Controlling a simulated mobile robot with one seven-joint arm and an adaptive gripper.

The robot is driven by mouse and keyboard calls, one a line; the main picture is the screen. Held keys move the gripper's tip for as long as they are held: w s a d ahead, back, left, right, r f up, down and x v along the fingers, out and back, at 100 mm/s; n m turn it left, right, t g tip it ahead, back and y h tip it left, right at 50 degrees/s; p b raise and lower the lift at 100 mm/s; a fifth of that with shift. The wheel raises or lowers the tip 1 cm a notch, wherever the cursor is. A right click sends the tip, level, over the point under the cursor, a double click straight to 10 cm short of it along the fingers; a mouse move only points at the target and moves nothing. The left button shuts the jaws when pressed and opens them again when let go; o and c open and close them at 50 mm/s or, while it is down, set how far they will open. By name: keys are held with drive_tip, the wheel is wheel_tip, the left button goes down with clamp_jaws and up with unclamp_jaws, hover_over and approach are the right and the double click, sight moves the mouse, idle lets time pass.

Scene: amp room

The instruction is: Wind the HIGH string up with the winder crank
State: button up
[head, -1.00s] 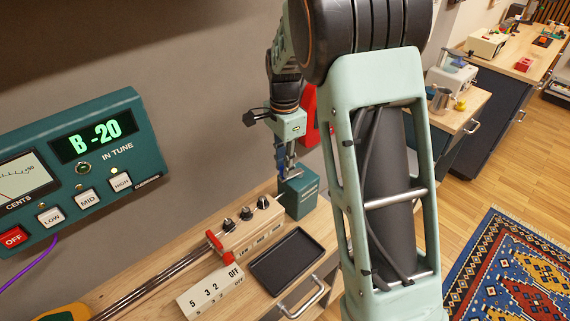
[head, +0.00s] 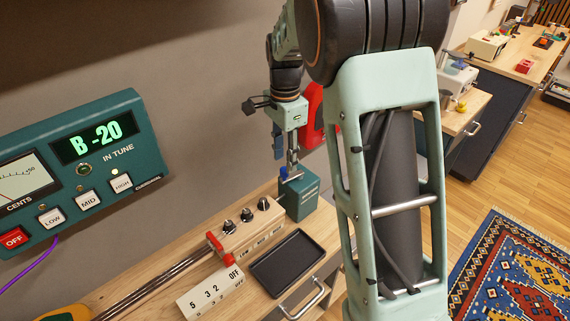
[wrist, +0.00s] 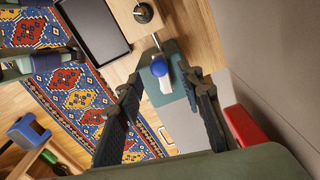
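The winder crank, with a blue knob (head: 284,173), stands at the teal box (head: 303,198) at the bench's right end. In the wrist view the blue knob (wrist: 158,68) shows just beyond the fingertips, roughly between them. My gripper (head: 287,157) is above the box, its fingers pointing down. In the wrist view my gripper (wrist: 162,84) is open, with nothing between the fingers. The HIGH peg (head: 263,203) is the rightmost of three on the wooden block (head: 238,238). The tuner (head: 85,165) reads B -20. A lamp is lit above its HIGH button (head: 121,183).
A black tray (head: 288,262) lies in front of the pegs. A red lever (head: 219,248) stands at the block's left. A red object (head: 313,115) is on the wall behind my gripper. A white block marked 5 3 2 OFF (head: 211,293) is at the front.

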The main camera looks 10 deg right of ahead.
sight(285, 168)
wheel_tip(285, 168, up, 9)
idle(0.3)
